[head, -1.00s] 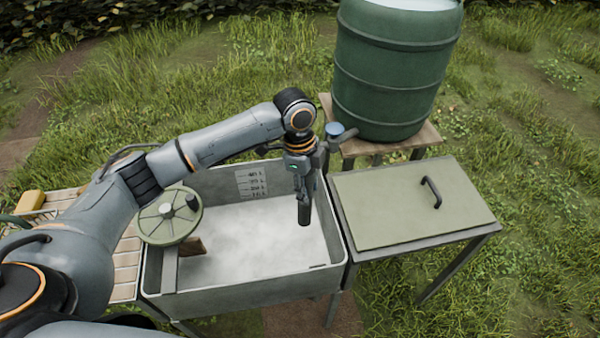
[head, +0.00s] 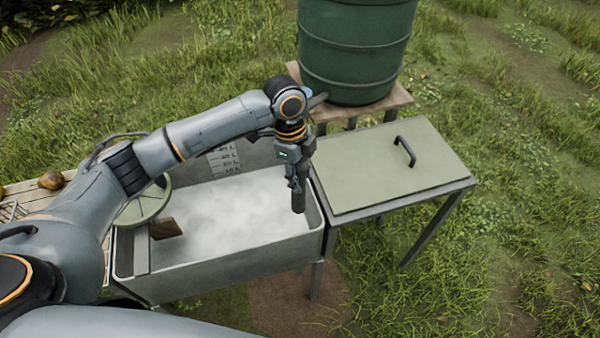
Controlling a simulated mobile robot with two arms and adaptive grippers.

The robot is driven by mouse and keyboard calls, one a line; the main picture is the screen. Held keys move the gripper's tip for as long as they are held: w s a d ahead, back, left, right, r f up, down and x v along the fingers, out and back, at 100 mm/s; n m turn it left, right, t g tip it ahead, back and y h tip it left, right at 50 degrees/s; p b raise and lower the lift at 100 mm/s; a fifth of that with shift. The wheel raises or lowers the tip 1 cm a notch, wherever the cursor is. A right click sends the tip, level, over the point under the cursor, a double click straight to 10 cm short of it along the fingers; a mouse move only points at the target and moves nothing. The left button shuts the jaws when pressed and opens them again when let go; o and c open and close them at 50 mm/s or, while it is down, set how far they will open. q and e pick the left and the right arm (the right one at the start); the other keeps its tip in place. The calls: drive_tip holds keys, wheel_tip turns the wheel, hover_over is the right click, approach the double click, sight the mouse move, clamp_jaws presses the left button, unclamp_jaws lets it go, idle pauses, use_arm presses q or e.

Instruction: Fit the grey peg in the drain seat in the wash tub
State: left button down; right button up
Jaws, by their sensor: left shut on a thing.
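The wash tub (head: 222,265) is a grey rectangular basin with pale, cloudy contents and a marked scale on its back wall. My left gripper (head: 297,184) points down over the tub's right end. It is shut on the dark grey peg (head: 298,202), which hangs roughly upright. I cannot tell how far the peg's lower end is from the tub's contents. The drain seat does not show; the cloudy contents hide the tub floor. My right gripper is not in view.
A table with a green top (head: 385,165) and black handle stands right of the tub. A green barrel (head: 355,50) sits on a wooden stand (head: 385,108) behind. A round green wheel (head: 145,207) and brown block (head: 165,228) are at the tub's left. Grass surrounds everything.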

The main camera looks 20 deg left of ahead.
sight(300, 205)
use_arm(q)
wheel_tip(300, 205, down, 6)
drive_tip(key=shift+f+b, duration=0.1)
drive_tip(key=shift+b, duration=1)
wheel_tip(300, 205, down, 7)
drive_tip(key=b, duration=0.3)
wheel_tip(300, 205, down, 7)
drive_tip(key=b, duration=0.3)
drive_tip(key=shift+b, duration=0.35)
drive_tip(key=shift+p, duration=0.3)
idle(0.4)
drive_tip(key=shift+f, duration=0.2)
